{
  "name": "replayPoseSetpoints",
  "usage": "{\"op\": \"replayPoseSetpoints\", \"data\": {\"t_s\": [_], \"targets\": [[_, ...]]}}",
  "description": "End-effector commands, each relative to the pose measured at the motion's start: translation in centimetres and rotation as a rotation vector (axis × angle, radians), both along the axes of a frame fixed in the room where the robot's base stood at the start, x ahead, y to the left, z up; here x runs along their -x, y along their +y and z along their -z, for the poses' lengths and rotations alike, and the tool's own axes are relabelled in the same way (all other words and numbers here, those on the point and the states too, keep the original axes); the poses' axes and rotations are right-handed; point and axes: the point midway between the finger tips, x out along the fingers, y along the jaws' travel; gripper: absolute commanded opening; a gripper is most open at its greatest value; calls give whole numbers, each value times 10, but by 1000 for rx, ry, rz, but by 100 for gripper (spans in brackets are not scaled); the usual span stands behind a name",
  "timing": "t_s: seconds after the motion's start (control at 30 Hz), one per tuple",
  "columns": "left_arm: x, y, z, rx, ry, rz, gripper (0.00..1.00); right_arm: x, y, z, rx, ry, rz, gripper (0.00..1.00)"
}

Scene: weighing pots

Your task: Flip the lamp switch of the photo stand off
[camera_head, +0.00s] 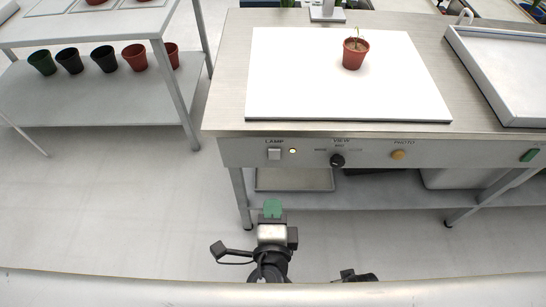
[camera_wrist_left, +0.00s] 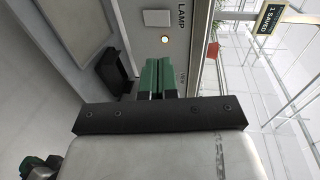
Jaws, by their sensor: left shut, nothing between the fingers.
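The lamp switch (camera_head: 274,154) is a small pale square rocker under the LAMP label on the photo stand's front panel (camera_head: 365,153).
On the same panel are a black VIEW knob (camera_head: 337,160), an orange PHOTO button (camera_head: 398,155) and a green button (camera_head: 529,155). A potted seedling (camera_head: 354,53) stands on the white board (camera_head: 330,95). A shelf at left (camera_head: 100,95) holds several pots.

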Motion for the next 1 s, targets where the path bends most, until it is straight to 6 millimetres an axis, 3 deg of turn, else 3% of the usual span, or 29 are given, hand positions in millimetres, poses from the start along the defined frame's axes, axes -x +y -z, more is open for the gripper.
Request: {"op": "replayPoseSetpoints", "data": {"t_s": [0.17, 0.57, 0.7, 1.0], "targets": [[-18, 0, 3, -1, -3, -1, 0, 0, 0, 0, 0, 0, 0, 0], [-100, 0, 19, -1, -2, -2, 0, -4, 0, -3, 1, 2, 1, 0], [-121, 0, 15, 0, -2, 0, 0, -8, 1, -10, -2, -14, 1, 0], [-137, 0, 14, 0, 1, 1, 0, -2, 0, -3, 1, -1, 1, 0]]}}
